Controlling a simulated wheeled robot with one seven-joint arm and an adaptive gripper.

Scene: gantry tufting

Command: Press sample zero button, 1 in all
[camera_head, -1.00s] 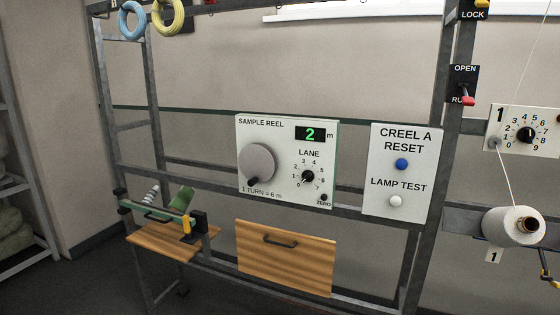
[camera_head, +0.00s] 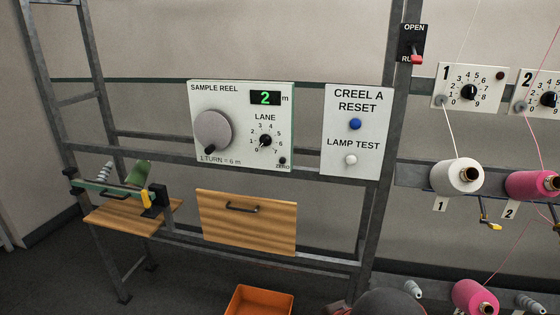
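The sample reel panel (camera_head: 242,124) is a white board fixed to the grey frame, left of centre. Its green display (camera_head: 265,98) reads 2 m. A round grey crank disc (camera_head: 213,132) and a black lane knob (camera_head: 265,141) are on the same panel. The lane knob's exact setting is too small to tell. A dark rounded shape at the bottom edge may be part of my arm. My gripper's fingers cannot be made out.
A second white panel (camera_head: 355,131) carries a blue creel reset button (camera_head: 355,124) and a white lamp test button (camera_head: 350,159). A wooden drawer (camera_head: 246,222) is below the sample panel. An orange bin (camera_head: 262,301) stands low in front. Yarn cones (camera_head: 457,177) are at right.

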